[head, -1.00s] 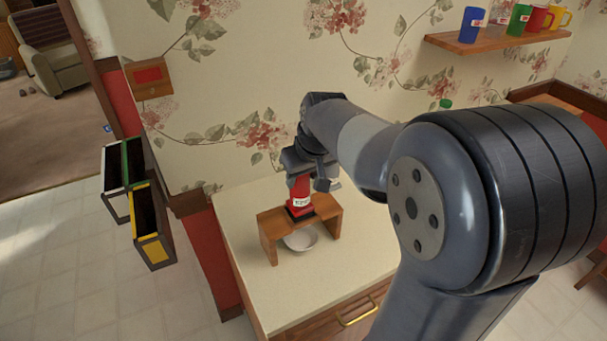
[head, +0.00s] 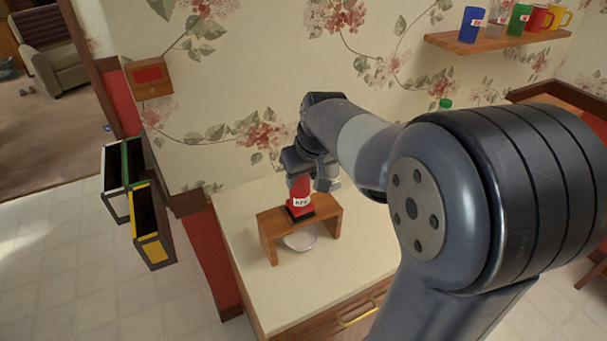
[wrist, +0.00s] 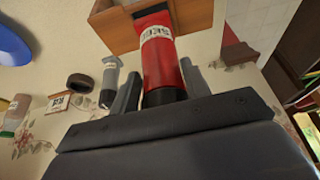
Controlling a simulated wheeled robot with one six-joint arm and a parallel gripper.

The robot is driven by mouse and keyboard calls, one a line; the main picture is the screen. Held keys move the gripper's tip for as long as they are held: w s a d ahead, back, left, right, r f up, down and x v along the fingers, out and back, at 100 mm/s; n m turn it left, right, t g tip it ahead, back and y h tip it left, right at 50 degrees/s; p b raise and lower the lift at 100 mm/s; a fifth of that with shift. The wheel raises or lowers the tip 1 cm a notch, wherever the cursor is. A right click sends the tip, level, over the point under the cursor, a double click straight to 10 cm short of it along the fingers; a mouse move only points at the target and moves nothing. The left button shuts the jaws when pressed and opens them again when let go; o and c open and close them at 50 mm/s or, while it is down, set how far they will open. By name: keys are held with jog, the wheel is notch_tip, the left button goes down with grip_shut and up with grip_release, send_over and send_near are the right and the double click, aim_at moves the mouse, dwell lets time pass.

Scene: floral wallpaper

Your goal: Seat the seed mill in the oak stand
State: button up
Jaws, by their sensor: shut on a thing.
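The seed mill (head: 302,196) is a red cylinder with a white label and a dark base. It stands roughly upright between the fingers of my gripper (head: 307,176), which is shut on it. Its base is at the top board of the oak stand (head: 328,207), a small wooden bridge on the counter. I cannot tell whether the base rests on the board or sits in an opening. In the wrist view the red mill (wrist: 163,55) lies between both fingers (wrist: 160,80), and part of the stand (wrist: 112,28) shows beyond it.
A white bowl (head: 301,240) sits under the stand. The pale counter (head: 275,300) is clear in front. A shelf (head: 480,42) with several mugs hangs at upper right. A wooden box (head: 148,78) hangs on the wall, and dark-framed bins (head: 150,240) stand left of the counter.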

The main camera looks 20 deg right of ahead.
jog(key=shift+f+b, duration=1)
jog(key=shift+f, duration=0.25)
jog(key=o, duration=1.4)
jog(key=shift+c, duration=0.2)
jog(key=v, duration=1)
jog(key=shift+r+b, duration=0.45)
jog(key=shift+s, duration=0.1)
jog(key=p+x, duration=0.1)
jog(key=x, duration=0.9)
jog(key=shift+f, duration=0.2)
jog(key=shift+r+p, duration=0.35)
jog(key=shift+p, duration=0.1)
jog(key=shift+f, duration=0.15)
